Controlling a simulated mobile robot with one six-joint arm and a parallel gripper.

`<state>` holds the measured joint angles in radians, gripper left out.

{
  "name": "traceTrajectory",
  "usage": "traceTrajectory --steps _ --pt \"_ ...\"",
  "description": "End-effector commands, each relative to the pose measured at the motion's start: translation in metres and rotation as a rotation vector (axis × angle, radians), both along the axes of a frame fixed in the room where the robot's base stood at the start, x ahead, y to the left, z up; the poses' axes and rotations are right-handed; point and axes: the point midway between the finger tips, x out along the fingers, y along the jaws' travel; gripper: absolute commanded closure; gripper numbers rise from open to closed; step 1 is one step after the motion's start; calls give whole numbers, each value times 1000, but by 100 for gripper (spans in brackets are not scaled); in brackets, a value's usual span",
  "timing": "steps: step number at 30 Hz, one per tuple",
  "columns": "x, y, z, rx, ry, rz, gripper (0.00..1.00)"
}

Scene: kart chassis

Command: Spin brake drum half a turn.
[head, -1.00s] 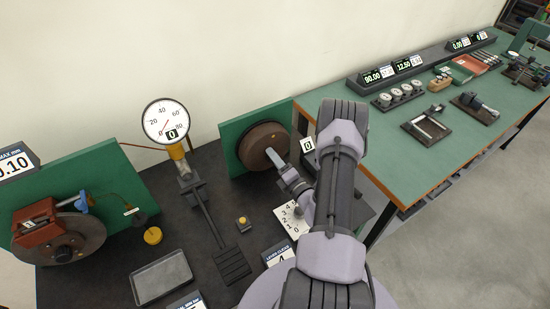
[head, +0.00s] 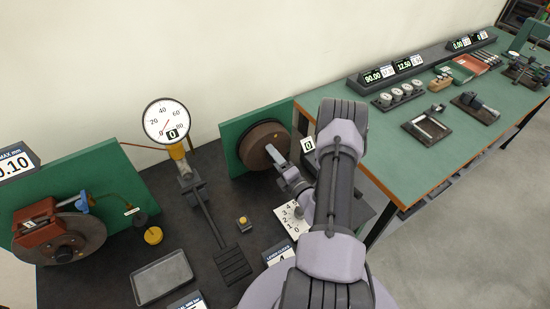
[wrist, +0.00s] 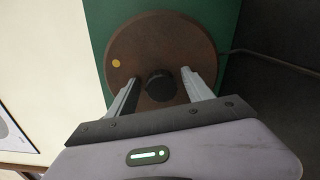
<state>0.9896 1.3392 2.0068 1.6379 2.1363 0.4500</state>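The brown brake drum (head: 262,140) is mounted on a green upright panel (head: 232,150) at the middle of the dark bench. In the wrist view, the drum's round face (wrist: 190,35) fills the upper middle, with a yellow dot (wrist: 116,63) at its left and a dark hub knob (wrist: 160,85) below its centre. My gripper (wrist: 160,77) is open at the drum face. Its two fingers stand on either side of the knob, with a visible gap on each side. In the head view, my gripper (head: 276,154) reaches the drum's right side, and my arm hides part of the area behind it.
A lever with a dial gauge (head: 166,122) stands left of the drum. A second disc with a red caliper (head: 38,222) is at the far left. A shallow tray (head: 161,277) and a yellow-topped block (head: 243,222) lie on the bench. A cable (wrist: 270,60) runs right of the drum.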

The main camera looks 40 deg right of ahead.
Motion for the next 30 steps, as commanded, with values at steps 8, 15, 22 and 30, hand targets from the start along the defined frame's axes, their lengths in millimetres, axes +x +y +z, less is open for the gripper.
traceTrajectory --steps 8,15,22,30 --pt "-3 1 -1 3 2 -1 41" --pt "-48 10 -1 6 4 -7 41" --pt "-120 27 0 6 1 -10 41" --pt "-167 39 -1 1 1 -3 41"
